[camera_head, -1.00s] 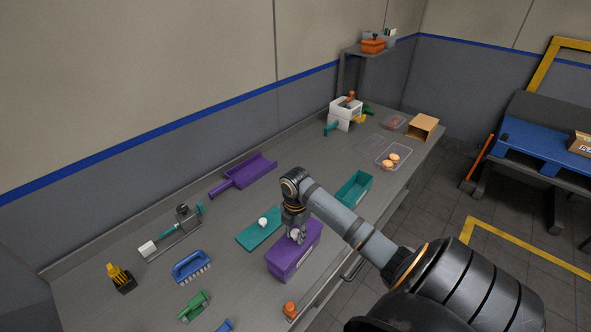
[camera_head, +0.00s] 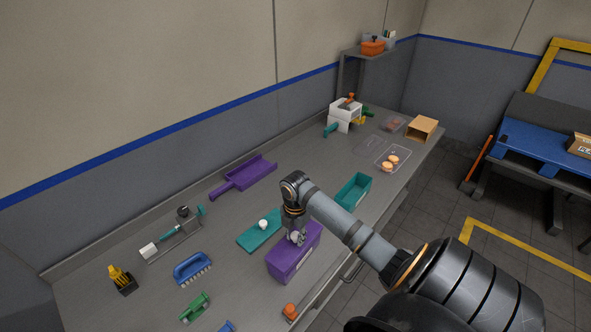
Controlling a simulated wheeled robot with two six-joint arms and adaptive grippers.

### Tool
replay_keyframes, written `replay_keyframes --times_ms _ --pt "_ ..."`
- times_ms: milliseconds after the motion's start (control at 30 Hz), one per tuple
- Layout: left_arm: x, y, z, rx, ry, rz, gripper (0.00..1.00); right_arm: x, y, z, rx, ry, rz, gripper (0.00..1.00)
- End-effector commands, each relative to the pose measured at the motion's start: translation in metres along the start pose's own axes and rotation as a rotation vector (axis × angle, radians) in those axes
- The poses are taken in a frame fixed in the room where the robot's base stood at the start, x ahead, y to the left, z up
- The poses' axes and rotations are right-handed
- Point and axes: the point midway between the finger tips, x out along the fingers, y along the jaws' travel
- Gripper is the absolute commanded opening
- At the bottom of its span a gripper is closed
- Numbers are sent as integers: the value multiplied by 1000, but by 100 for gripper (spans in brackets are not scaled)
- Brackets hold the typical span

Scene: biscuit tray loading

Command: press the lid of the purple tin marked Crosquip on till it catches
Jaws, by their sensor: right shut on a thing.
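The purple tin (camera_head: 284,268) stands on the workbench with its purple lid (camera_head: 312,238) on top. A pale label shows on its front side, too small to read. My right gripper (camera_head: 297,238) points down over the lid, shut on the lid's pale knob, which the fingers largely hide. The lid looks level on the tin; I cannot tell whether its rim is fully seated. My left gripper is not in view.
A teal lid with a white knob (camera_head: 263,229) lies just left of the tin. An open teal tin (camera_head: 354,193) stands beyond my right arm.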

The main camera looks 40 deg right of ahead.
Motion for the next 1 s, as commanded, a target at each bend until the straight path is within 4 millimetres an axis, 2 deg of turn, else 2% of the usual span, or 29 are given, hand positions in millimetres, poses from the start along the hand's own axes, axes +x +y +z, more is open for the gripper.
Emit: replay_keyframes --times_ms 1000 --pt "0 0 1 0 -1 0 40 9 0 0 1 -1 -1 0"
